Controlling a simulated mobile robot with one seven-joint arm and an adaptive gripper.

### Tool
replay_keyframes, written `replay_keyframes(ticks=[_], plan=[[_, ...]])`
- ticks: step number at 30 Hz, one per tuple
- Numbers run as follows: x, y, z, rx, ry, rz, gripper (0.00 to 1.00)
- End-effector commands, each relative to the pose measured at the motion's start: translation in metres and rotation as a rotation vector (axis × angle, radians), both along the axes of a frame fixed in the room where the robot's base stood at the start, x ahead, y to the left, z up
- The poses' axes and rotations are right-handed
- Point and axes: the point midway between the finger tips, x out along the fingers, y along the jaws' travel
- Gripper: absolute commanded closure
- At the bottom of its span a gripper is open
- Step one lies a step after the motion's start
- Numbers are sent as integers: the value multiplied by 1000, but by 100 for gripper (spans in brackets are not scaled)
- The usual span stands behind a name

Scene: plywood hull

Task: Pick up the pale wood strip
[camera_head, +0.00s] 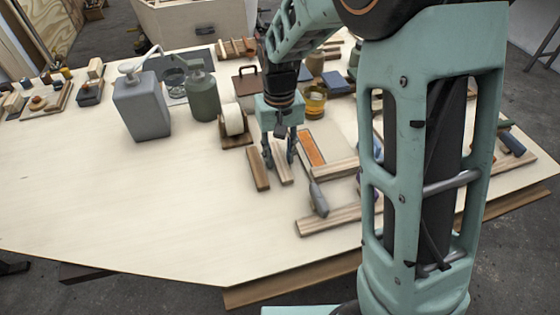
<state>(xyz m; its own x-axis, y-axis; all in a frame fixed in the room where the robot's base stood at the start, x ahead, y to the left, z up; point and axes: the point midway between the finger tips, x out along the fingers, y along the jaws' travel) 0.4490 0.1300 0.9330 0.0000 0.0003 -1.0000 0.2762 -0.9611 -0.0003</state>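A pale wood strip (284,174) lies on the light plywood table (150,215), near the middle of the view. My gripper (280,162) points down over it, with one finger on each side of the strip. The fingers look spread, with the strip lying between them; the far part of the strip is hidden behind the gripper. A darker brown wood block (258,172) lies just left of the left finger.
Right of my gripper are an orange-faced piece (311,148), a grey-headed tool (318,198) and longer wood strips (328,219). A paper roll (233,120), a green bottle (203,98) and a grey dispenser (142,107) stand behind left. The front-left table is clear.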

Motion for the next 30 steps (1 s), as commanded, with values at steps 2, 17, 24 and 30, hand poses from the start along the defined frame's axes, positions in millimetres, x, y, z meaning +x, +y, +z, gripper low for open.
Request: replay_keyframes(ticks=[2,17,24,30], plan=[[0,0,0,0,0,0,70],[0,0,1,0,0,0,100],[1,0,15,1,-2,0,100],[-2,-14,48,0,-5,-4,100]])
